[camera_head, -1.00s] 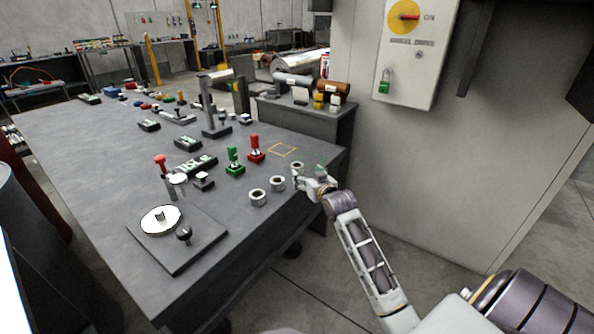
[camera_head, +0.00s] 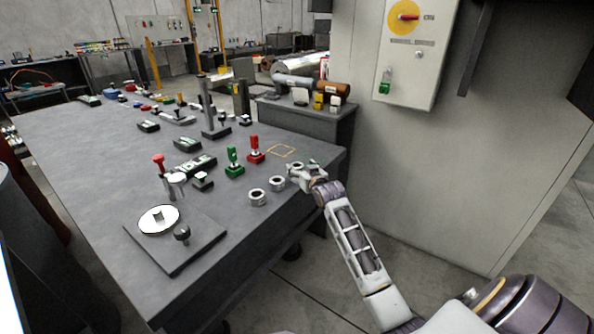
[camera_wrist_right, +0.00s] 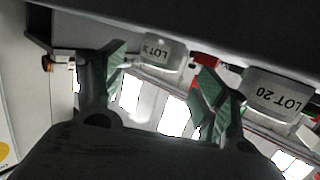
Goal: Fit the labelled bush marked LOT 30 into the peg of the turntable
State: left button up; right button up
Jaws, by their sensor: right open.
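The turntable (camera_head: 148,226) is a white disc with a short peg (camera_head: 158,216) on a dark plate at the bench's near end. Two pale ring-shaped bushes stand at the bench's right edge, a nearer bush (camera_head: 258,198) and a farther bush (camera_head: 277,184). My right gripper (camera_head: 298,172) is open at the bench edge just beyond them. In the right wrist view, a bush (camera_wrist_right: 163,53) with a partly readable "LOT 3" label lies ahead, between the spread fingers but not gripped. A bush marked LOT 20 (camera_wrist_right: 275,100) is outside the right finger. My left gripper is not in view.
A black knob (camera_head: 182,235) rises beside the turntable. The bench between turntable and bushes is clear.

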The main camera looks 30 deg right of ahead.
aim_at(296, 164)
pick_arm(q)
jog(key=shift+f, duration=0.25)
pick_arm(e)
jog(key=shift+w, duration=0.15)
jog(key=shift+w+d+f+b, duration=0.1)
jog(key=shift+w+f+b, duration=0.05)
jog(key=shift+w+b, duration=0.25)
jog(key=shift+w+d+f, duration=0.15)
jog(key=shift+w, duration=0.5)
jog(key=shift+w+d+f+b, duration=0.1)
jog(key=shift+w+b, duration=0.2)
jog(key=shift+b, duration=0.1)
jog(key=shift+w, duration=0.3)
jog(key=shift+w+d+f, duration=0.1)
jog(key=shift+w+d, duration=0.05)
jog(key=shift+w, duration=0.15)
jog(key=shift+w+b, duration=0.3)
jog(key=shift+w, duration=0.05)
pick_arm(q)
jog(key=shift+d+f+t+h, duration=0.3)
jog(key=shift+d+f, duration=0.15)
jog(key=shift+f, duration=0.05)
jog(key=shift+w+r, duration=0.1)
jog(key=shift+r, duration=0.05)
